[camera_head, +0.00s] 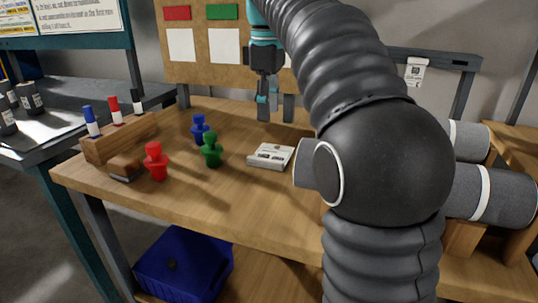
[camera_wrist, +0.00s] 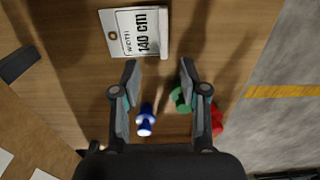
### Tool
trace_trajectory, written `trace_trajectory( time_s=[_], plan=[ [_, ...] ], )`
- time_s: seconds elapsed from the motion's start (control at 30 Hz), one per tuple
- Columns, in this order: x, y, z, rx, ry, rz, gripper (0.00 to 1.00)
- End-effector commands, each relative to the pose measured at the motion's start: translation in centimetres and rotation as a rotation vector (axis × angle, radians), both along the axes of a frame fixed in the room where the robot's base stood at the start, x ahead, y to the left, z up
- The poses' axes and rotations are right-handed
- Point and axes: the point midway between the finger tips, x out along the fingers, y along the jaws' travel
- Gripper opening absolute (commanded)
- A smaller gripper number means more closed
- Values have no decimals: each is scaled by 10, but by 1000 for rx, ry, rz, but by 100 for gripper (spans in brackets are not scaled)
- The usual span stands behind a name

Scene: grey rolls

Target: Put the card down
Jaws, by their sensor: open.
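My gripper (camera_head: 276,107) is open and empty, above the back part of the table, apart from the card. In the wrist view its fingertips (camera_wrist: 160,67) are spread just below the card in the picture, with nothing between them.
Blue (camera_head: 200,130), green (camera_head: 211,150) and red (camera_head: 156,161) pegs stand left of the card. A wooden marker rack (camera_head: 120,138) and brown brush (camera_head: 125,168) are farther left. Grey rolls (camera_head: 497,193) lie at right. Another tag (camera_head: 415,72) hangs behind. Table front is clear.

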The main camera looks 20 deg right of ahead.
Motion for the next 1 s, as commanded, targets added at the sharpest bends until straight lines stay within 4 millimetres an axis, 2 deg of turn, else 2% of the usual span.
trace_trajectory(
  time_s=[0.1, 0.3, 0.57, 0.8, 1.0],
  plan=[
    [-1, 1, -24, 0, 4, 1, 44],
    [-1, 0, -54, 0, 1, 0, 44],
    [-2, -2, -69, 0, 0, -3, 44],
    [-8, -3, -102, 0, 2, -3, 44],
    [-7, -3, -115, 1, 1, -3, 44]
  ],
)
